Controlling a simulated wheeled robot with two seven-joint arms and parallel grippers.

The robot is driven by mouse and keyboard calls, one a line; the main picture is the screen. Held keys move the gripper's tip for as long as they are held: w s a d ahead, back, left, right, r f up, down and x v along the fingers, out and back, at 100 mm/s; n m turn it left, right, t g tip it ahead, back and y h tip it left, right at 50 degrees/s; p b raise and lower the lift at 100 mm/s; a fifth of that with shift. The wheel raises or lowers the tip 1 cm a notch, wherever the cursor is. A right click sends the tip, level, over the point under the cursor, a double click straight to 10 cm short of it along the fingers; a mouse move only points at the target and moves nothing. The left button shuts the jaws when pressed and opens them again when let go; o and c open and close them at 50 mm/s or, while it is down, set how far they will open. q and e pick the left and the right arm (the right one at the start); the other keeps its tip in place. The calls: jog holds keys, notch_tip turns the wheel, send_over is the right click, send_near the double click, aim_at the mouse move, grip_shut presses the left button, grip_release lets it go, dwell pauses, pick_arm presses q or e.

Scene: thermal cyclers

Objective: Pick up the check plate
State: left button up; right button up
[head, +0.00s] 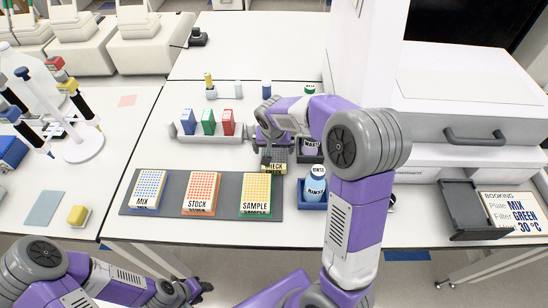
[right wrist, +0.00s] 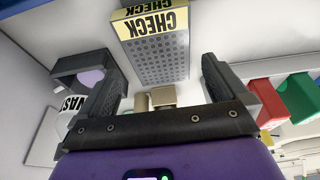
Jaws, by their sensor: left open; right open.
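The check plate (head: 273,166) is a small plate with a yellow label end reading CHECK and a grey dotted top. It lies on the white bench behind the sample plate, partly hidden by my right gripper (head: 270,148) in the head view. In the right wrist view the check plate (right wrist: 158,52) shows between and beyond the two spread fingers (right wrist: 160,80). My right gripper is open, with nothing seen between its pads; whether a finger touches the plate I cannot tell. My left gripper (head: 198,288) is open and empty, low in front of the bench.
A dark mat (head: 172,206) carries the mix (head: 149,187), stock (head: 201,190) and sample (head: 256,192) plates. Blue, green and red boxes (head: 208,122) stand at left.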

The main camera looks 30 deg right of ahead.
aim_at(274, 155)
jog(key=x, duration=0.5)
jog(key=shift+d+b, duration=0.1)
jog(key=shift+b, duration=0.2)
jog(key=c, duration=0.8)
